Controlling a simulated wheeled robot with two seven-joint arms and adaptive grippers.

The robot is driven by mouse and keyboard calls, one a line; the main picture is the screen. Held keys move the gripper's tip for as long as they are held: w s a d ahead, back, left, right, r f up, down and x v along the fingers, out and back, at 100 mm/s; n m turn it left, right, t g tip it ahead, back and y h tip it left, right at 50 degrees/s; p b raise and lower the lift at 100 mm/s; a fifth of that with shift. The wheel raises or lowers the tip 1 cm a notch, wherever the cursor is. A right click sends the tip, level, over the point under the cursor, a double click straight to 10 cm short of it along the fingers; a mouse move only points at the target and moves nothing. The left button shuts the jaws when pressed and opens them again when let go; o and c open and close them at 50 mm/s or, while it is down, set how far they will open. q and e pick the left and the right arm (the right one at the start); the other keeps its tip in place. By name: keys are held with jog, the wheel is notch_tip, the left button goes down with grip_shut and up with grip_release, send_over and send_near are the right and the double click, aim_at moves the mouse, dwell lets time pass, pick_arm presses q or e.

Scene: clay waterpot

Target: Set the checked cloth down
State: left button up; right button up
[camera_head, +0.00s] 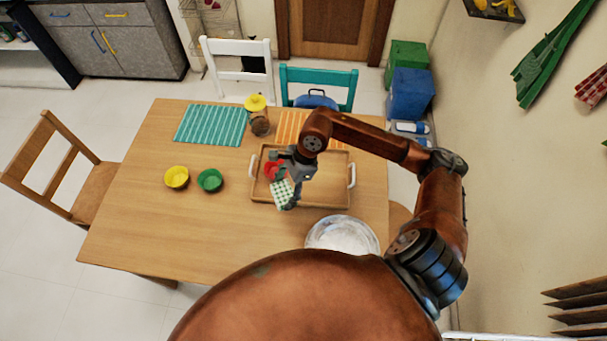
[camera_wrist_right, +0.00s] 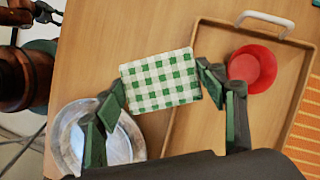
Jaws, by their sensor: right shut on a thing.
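The green-and-white checked cloth (camera_head: 282,194) is a small flat rectangle. My right gripper (camera_head: 285,187) is shut on it, with the fingers at its two ends. The cloth shows over the left part of the wooden tray (camera_head: 324,204) in the head view. In the right wrist view the cloth (camera_wrist_right: 161,80) lies between the green-padded fingertips of my right gripper (camera_wrist_right: 162,87), partly over the tray's edge (camera_wrist_right: 183,110). I cannot tell how high it is above the surface.
A red bowl (camera_wrist_right: 252,68) sits in the tray, beside the cloth. A metal bowl (camera_head: 342,234) stands at the table's near edge. Yellow (camera_head: 177,177) and green (camera_head: 210,180) bowls stand left of the tray. A striped teal mat (camera_head: 211,124) lies at the back left. The left front table is clear.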

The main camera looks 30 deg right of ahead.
jog(key=d+r+m+t, duration=0.1)
jog(key=d+m+t, duration=0.1)
jog(key=d+m, duration=0.35)
jog(key=p, duration=0.1)
send_over(323, 178)
jog(key=s, duration=0.1)
jog(key=shift+h, duration=0.4)
jog(key=f, duration=0.9)
jog(key=shift+d, duration=0.25)
jog(key=shift+d+f, duration=0.25)
jog(key=shift+f, duration=0.1)
notch_tip(323, 178, down, 3)
jog(key=shift+w+d+p, duration=0.1)
jog(key=shift+p, duration=0.2)
jog(key=shift+f, duration=0.15)
jog(key=shift+f, duration=0.1)
jog(key=o, duration=1.2)
